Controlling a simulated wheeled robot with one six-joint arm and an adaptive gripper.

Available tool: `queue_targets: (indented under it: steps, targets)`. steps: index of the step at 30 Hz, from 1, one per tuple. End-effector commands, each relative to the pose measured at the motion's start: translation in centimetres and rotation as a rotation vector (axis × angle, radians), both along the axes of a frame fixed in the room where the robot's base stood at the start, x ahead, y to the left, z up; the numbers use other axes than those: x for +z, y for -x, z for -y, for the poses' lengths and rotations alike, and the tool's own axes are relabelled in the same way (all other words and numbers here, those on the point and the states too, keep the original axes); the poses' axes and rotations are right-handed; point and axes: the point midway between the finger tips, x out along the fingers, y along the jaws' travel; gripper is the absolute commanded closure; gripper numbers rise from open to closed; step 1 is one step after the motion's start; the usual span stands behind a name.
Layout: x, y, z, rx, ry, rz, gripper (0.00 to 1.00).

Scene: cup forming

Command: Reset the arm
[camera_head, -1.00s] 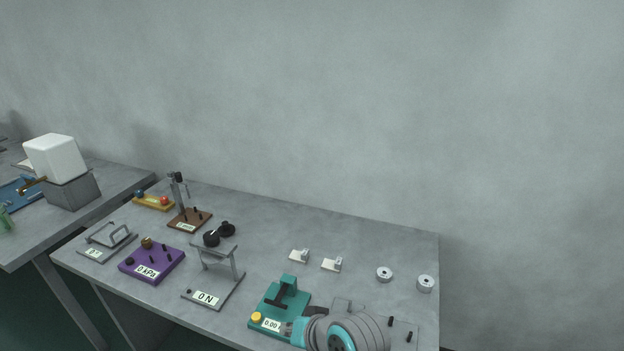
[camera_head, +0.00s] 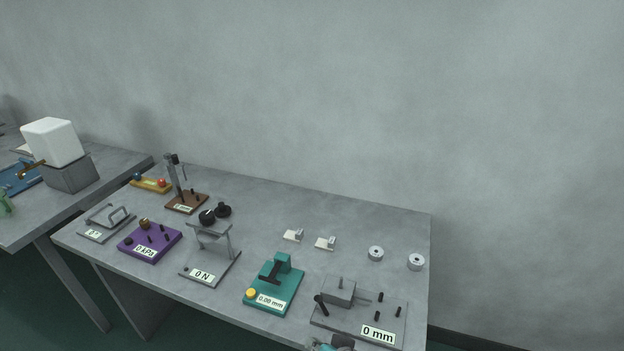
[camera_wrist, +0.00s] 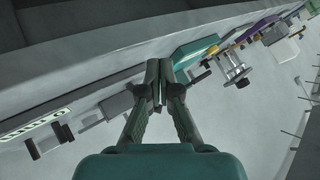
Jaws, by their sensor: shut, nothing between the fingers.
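My gripper (camera_wrist: 158,82) shows in the wrist view with its dark fingers together and nothing between them. Its fingertips point toward the bench, with the teal device close beyond them. In the head view only a small part of my arm shows at the bottom edge, in front of the grey device marked "0 mm" (camera_head: 364,318); the fingers are not visible there. The teal device marked "0.00 mm" (camera_head: 284,291) stands left of it.
The grey bench (camera_head: 330,213) also holds a purple "0 kPa" device (camera_head: 150,243), a grey "0 N" press (camera_head: 222,265), two white parts and two metal cylinders (camera_head: 375,253). A second table with a white tank (camera_head: 52,142) stands left. The bench's back right is clear.

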Motion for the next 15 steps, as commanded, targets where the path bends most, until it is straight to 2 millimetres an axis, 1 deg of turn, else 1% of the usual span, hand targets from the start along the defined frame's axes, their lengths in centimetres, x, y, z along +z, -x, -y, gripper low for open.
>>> queue_targets:
  steps: [1, 6, 11, 15]
  targets:
    - [-1.2, 1.1, 1.0, -0.017, 0.006, 0.009, 1.00]
    - [-3.7, 4.2, 3.9, -0.072, 0.031, 0.070, 1.00]
    - [-5.4, 7.7, 6.7, -0.121, 0.066, 0.130, 1.00]
    - [-6.2, 11.1, 9.0, -0.160, 0.104, 0.185, 1.00]
